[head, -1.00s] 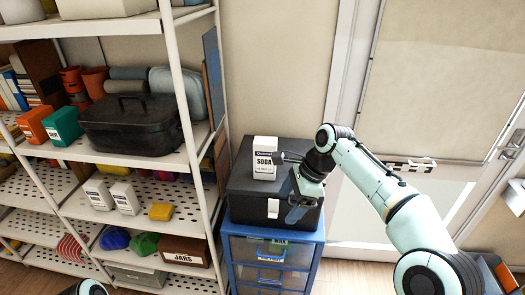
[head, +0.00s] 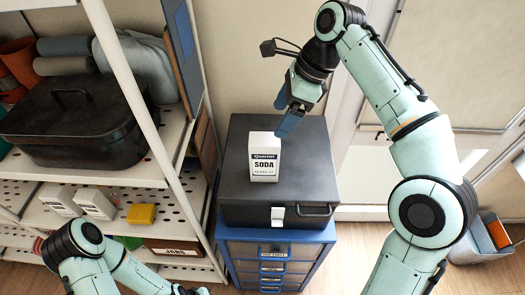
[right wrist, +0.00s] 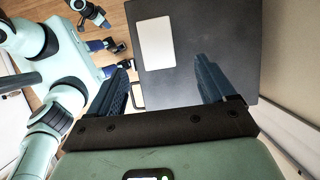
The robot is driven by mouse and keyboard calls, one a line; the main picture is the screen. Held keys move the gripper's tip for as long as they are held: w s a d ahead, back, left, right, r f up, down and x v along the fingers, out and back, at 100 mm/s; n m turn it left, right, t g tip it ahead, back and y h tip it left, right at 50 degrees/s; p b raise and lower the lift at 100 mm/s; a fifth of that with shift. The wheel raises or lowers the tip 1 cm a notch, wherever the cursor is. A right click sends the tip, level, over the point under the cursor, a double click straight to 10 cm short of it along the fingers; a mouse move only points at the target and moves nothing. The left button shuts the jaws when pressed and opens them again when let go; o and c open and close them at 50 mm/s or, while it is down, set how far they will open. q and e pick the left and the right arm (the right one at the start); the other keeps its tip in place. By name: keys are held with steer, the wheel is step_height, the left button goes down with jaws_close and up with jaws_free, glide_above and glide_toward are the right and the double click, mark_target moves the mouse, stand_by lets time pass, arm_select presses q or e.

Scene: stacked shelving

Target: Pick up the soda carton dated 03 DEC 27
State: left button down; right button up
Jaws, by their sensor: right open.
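A white soda carton (head: 264,158) stands upright on the lid of a black box (head: 310,190). Its label reads SODA; the date line below is too small to read surely. My right gripper (head: 287,118) is open and empty above the box, to the right of the carton's top and apart from it. In the right wrist view the carton (right wrist: 156,42) shows beyond the spread fingertips (right wrist: 163,80), nothing between them. My left arm enters at the lower left of the head view; its fingers are not clear there.
The black box rests on a blue drawer unit (head: 275,236). White shelving (head: 150,120) stands close on the left, with two white cartons (head: 95,203), a yellow block (head: 141,214) and a black case (head: 75,125). A wall is behind.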

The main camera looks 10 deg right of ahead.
mark_target(266, 139)
steer(key=x, duration=0.9)
steer(key=b+x, duration=0.1)
steer(key=x, duration=0.1)
steer(key=shift+s+a+f, duration=0.15)
steer(key=shift+s+a, duration=0.1)
steer(key=shift+a, duration=0.1)
arm_select(q)
steer(key=shift+s+f, duration=0.65)
steer(key=shift+s, duration=0.25)
arm_select(e)
steer(key=shift+w, duration=0.1)
steer(key=shift+c, duration=1.2)
arm_select(q)
steer(key=shift+w, duration=0.1)
arm_select(e)
steer(key=c, duration=1.1)
